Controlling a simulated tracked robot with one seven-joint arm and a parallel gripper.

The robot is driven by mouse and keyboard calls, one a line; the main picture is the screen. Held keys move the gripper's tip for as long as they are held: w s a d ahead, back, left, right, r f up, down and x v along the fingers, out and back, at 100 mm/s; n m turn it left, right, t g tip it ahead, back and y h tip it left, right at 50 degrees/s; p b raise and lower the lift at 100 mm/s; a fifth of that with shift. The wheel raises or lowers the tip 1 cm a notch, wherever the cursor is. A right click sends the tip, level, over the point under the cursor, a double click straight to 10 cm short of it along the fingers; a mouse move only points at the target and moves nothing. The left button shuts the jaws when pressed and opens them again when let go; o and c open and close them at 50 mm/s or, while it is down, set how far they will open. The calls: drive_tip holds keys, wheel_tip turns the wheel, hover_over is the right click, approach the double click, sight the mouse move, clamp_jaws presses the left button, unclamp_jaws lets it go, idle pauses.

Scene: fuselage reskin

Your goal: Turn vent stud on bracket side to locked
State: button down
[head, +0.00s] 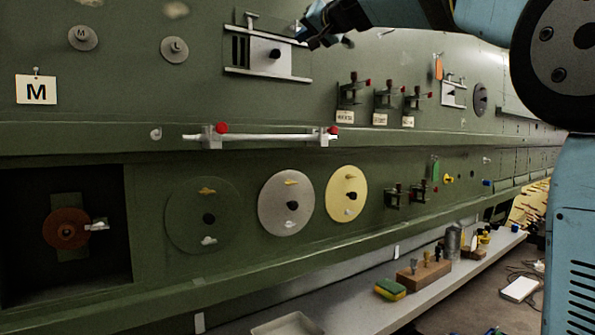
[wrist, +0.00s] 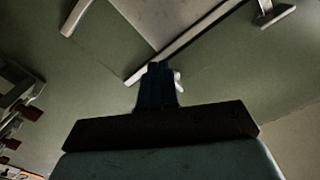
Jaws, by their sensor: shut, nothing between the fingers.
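The vent (head: 240,50) is at the top centre of the head view, with dark slots at its left and a pale sliding plate (head: 262,52) with a dark knob between two rails. My gripper (head: 304,40) is at the vent's upper right corner, its fingers dark and shut. In the wrist view my gripper (wrist: 158,70) points at the wall beside a pale rail (wrist: 190,45). A small white piece (wrist: 179,82) shows just right of the fingertips, possibly the stud. I cannot tell whether they touch. The stud's lock position is not readable.
Red-tipped brackets (head: 350,92) stand out from the green wall right of and below the vent. A white bar with red knobs (head: 270,136) runs along the ledge. Round discs (head: 286,204) sit lower. A shelf (head: 350,305) below holds a sponge (head: 390,289) and a wooden block (head: 423,274).

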drive_tip(key=shift+w+a, duration=0.4)
drive_tip(key=shift+w, duration=0.2)
drive_tip(key=shift+s+r, duration=0.1)
drive_tip(key=shift+r, duration=0.2)
idle(0.3)
drive_tip(key=shift+s, duration=0.1)
drive_tip(key=shift+s+a+r, duration=0.15)
drive_tip(key=shift+a+r, duration=0.05)
drive_tip(key=shift+a, duration=0.15)
drive_tip(key=shift+s+a+r, duration=0.3)
drive_tip(key=shift+a+r, duration=0.05)
drive_tip(key=shift+a, duration=0.15)
idle(0.4)
drive_tip(key=shift+s+a+f, duration=0.1)
drive_tip(key=shift+a, duration=0.1)
idle(0.4)
drive_tip(key=shift+s+a+f, duration=0.1)
drive_tip(key=shift+a+f, duration=0.05)
drive_tip(key=v, duration=0.6)
idle(0.4)
